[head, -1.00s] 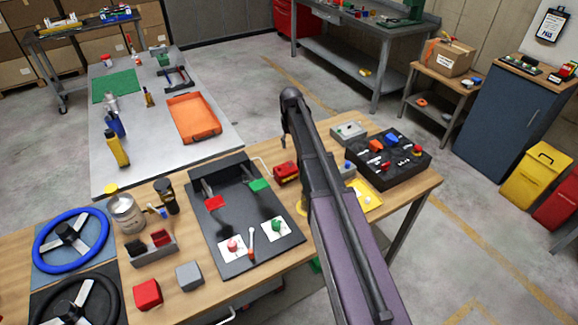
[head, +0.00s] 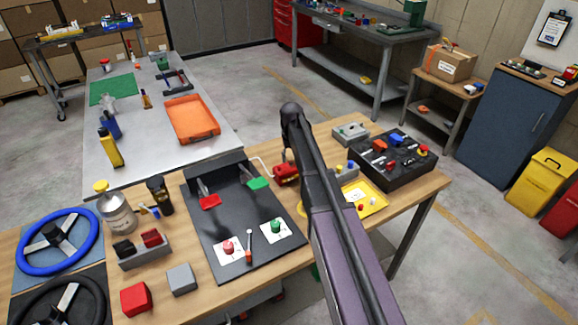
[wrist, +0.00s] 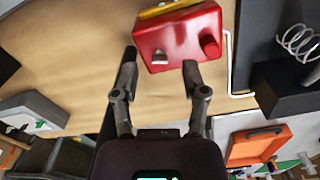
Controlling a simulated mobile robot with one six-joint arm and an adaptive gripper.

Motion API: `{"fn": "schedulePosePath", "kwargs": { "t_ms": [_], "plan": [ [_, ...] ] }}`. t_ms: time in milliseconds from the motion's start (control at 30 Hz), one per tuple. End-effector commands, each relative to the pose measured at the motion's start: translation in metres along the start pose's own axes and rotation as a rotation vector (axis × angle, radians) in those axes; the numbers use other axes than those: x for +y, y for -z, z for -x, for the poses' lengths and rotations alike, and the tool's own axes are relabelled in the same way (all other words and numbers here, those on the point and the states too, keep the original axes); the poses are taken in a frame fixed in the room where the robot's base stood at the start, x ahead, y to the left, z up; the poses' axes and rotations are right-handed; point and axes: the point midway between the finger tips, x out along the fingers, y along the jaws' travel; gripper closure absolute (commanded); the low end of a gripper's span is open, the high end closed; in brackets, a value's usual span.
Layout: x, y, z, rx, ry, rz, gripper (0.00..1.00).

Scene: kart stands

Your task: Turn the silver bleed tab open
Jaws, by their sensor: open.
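A red box-shaped unit (wrist: 178,35) is at the top centre of the wrist view, with a small silver tab (wrist: 160,57) on its near face and a round red knob beside it. My gripper (wrist: 160,62) is open, its two fingers spread on either side of the silver tab and apart from it. The red unit also shows in the head view (head: 286,173), at the bench's back edge right of the black board. The tab is too small to make out there, and my arm partly covers the area.
A black board (head: 215,255) with red and green parts lies left of the red unit. A white hose (wrist: 229,75) runs beside the red unit. An orange tray (head: 193,119) lies on the grey table.

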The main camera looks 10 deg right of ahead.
Motion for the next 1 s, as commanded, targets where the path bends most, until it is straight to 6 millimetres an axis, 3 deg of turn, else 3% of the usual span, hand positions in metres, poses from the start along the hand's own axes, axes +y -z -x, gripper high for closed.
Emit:
{"fn": "schedulePosePath", "kwargs": {
  "t_ms": [233, 700, 767, 900, 1000],
  "plan": [
    [0.001, 0.000, -0.016, 0.000, 0.000, -0.001, 0.43],
    [0.001, 0.000, -0.018, 0.000, 0.000, -0.001, 0.43],
    [0.001, 0.000, -0.018, 0.000, 0.000, -0.001, 0.55],
    [0.001, 0.000, -0.018, 0.000, 0.000, -0.002, 0.96],
    [0.001, 0.000, -0.018, 0.000, 0.000, -0.002, 1.00]
  ]
}}
